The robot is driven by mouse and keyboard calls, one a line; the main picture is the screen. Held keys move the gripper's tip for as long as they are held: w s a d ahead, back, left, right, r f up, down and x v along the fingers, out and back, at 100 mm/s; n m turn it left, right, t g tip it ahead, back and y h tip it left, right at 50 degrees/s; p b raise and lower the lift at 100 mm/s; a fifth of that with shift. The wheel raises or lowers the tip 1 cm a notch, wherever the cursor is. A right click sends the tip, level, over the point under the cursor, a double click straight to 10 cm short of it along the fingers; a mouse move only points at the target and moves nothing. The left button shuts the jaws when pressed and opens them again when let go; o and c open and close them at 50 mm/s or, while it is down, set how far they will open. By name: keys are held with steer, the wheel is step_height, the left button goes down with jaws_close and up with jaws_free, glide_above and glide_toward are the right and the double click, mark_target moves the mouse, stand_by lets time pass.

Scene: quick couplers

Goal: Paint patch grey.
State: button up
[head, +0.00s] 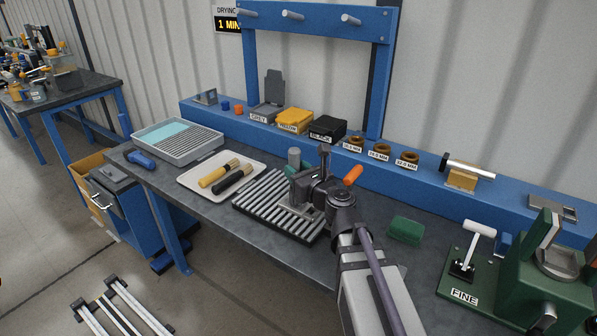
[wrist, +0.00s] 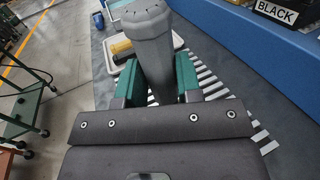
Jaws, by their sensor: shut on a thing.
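My gripper (head: 296,172) is above the slatted rack (head: 262,200) in the middle of the bench. Its green finger pads are shut on a thick grey handle (wrist: 155,55), which shows upright between them in the wrist view. The grey handle's top also shows in the head view (head: 294,156); its lower end is hidden. The grey paint box (head: 267,111), labelled GREY, stands on the blue ledge with its lid raised. A yellow-handled brush (head: 214,177) and a black-handled brush (head: 230,182) lie on a white tray (head: 190,186). I cannot make out the patch.
Yellow (head: 294,120) and black (head: 327,128) paint boxes stand shut beside the grey one. A grey tray with a ribbed floor (head: 205,152) is at the left. A green block (head: 406,230) and green machine (head: 550,275) are at the right. The bench's front edge is close.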

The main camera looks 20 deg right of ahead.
steer(key=shift+w, duration=0.1)
steer(key=shift+w+a+f, duration=0.2)
steer(key=shift+w+a, duration=0.65)
steer(key=shift+w+r, duration=0.1)
steer(key=shift+w, duration=0.1)
steer(key=shift+s+d, duration=0.85)
steer(key=shift+s, duration=0.15)
